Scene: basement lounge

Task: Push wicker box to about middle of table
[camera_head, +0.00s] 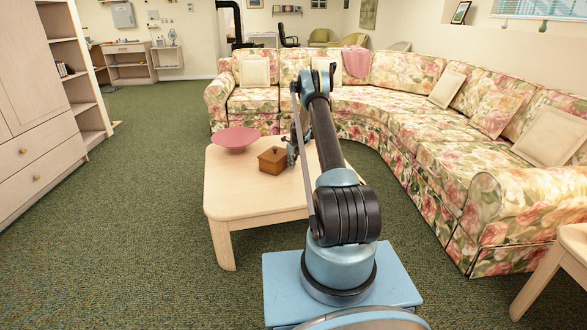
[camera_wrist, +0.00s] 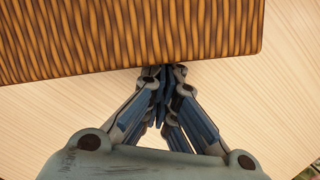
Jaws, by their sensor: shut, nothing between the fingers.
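The wicker box (camera_head: 272,160) is a small brown lidded box standing upright on the light wooden table (camera_head: 235,194). In the wrist view its ribbed brown side (camera_wrist: 130,35) fills the upper left. My gripper (camera_head: 292,153) is just to the right of the box in the head view. In the wrist view my gripper (camera_wrist: 162,72) is shut and empty, its fingertips right at the box's lower edge. I cannot tell for sure whether they touch it. My arm hides part of the table's right side.
A pink bowl (camera_head: 236,138) sits on the table behind and left of the box. A floral sectional sofa (camera_head: 405,119) curves around the back and right. The table surface in front of the box is bare. Green carpet (camera_head: 130,211) is open on the left.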

